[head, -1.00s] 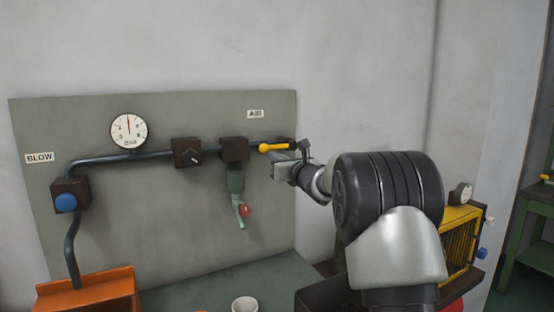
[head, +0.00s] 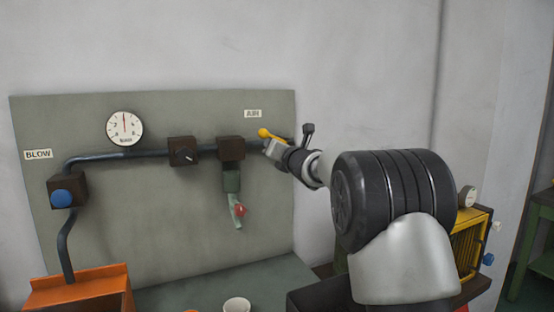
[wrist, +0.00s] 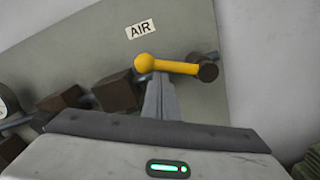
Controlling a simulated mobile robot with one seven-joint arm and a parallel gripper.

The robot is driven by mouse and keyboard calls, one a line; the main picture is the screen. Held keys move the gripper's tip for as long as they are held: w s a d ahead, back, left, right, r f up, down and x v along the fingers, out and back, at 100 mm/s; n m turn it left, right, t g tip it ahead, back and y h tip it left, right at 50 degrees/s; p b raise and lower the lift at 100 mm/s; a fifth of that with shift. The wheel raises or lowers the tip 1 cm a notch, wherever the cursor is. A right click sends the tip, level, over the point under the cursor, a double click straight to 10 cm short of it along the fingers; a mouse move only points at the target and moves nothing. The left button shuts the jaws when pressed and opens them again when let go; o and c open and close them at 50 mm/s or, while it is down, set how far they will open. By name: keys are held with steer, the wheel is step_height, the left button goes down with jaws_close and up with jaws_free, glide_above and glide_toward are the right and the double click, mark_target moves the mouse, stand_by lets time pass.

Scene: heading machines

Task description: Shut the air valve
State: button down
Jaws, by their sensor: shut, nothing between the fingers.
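The air valve's yellow lever (head: 266,134) is at the right end of the pipe, below the AIR label (head: 252,114). It points left and tilts upward in the head view. In the wrist view the lever (wrist: 178,67) runs from a round knob at the left to a dark pivot (wrist: 207,71) at the right. My gripper (head: 269,147) is just under the lever, and the arm comes in from the right. In the wrist view the shut fingers of my gripper (wrist: 160,76) meet the lever's lower edge near the knob. Nothing is between the fingers.
A grey panel (head: 110,225) carries the dark pipe (head: 120,157), a round gauge (head: 125,128), a blue button (head: 61,197) and a drain with a red knob (head: 240,210). An orange bin (head: 80,283) and white cup (head: 237,305) are below. A yellow grille unit (head: 468,245) stands right.

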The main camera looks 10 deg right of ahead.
steer(key=r+m+p, duration=0.1)
steer(key=r+m, duration=0.1)
steer(key=m, duration=0.1)
steer(key=shift+w+d+r+p, duration=0.1)
steer(key=shift+d+r+p, duration=0.15)
steer(key=shift+p, duration=0.1)
steer(key=w+d+r+m+p, duration=0.1)
steer(key=d+r+m+p, duration=0.2)
steer(key=m+p, duration=0.5)
steer(key=shift+w+d+r+m+h, duration=0.25)
steer(key=shift+d+r+m+h, duration=0.15)
steer(key=shift+d, duration=0.5)
steer(key=s+a+b, duration=0.1)
steer(key=s+b, duration=0.3)
steer(key=s, duration=0.7)
steer(key=shift+s, duration=0.3)
